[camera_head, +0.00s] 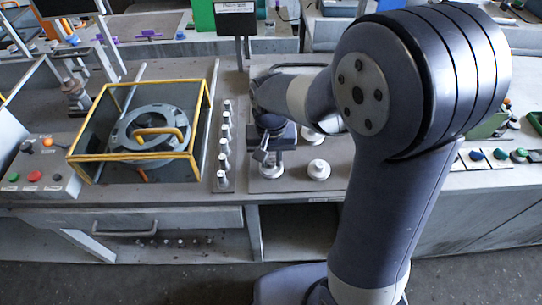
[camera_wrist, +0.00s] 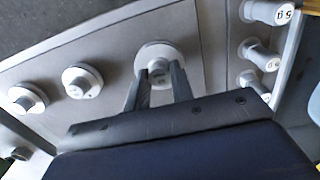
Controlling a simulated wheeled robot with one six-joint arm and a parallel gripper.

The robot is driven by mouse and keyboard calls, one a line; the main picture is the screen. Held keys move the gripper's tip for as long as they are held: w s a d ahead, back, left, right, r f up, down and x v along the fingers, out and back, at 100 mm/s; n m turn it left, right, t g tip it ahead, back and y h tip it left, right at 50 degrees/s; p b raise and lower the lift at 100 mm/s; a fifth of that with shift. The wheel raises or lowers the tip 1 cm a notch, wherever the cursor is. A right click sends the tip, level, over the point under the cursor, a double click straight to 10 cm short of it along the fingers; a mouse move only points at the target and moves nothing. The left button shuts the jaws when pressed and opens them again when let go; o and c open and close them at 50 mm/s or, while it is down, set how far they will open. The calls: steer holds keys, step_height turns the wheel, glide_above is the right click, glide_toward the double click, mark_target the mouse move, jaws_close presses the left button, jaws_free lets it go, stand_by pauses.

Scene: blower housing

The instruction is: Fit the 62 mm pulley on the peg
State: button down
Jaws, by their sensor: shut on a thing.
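My gripper (camera_head: 262,156) points down over a grey plate (camera_head: 291,183) on the bench. In the wrist view its two fingers (camera_wrist: 159,80) are shut on the hub of a pale, flanged round piece (camera_wrist: 153,50), which I take to be the pulley. The piece appears upright and at the plate; I cannot tell whether it touches it. In the head view the gripper partly covers this piece (camera_head: 268,171). I cannot read its size. I cannot tell which part is the peg.
Similar pale flanged pieces stand nearby (camera_wrist: 82,80) (camera_wrist: 27,97) (camera_head: 318,170). A strip beside the plate carries several short upright cylinders (camera_head: 224,139). Left of it, a yellow-edged box (camera_head: 193,133) surrounds a round grey housing (camera_head: 122,132). A button panel (camera_head: 40,165) sits far left.

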steer(key=shift+f, duration=0.25)
steer(key=shift+f+b, duration=0.3)
steer(key=shift+b, duration=0.1)
steer(key=shift+f, duration=0.2)
stand_by(0.4)
steer(key=shift+f+b, duration=0.3)
steer(key=c, duration=1.1)
jaws_free()
steer(key=shift+c, duration=0.2)
steer(key=shift+r, duration=0.1)
steer(key=shift+r+p, duration=3.15)
steer(key=shift+r, duration=0.65)
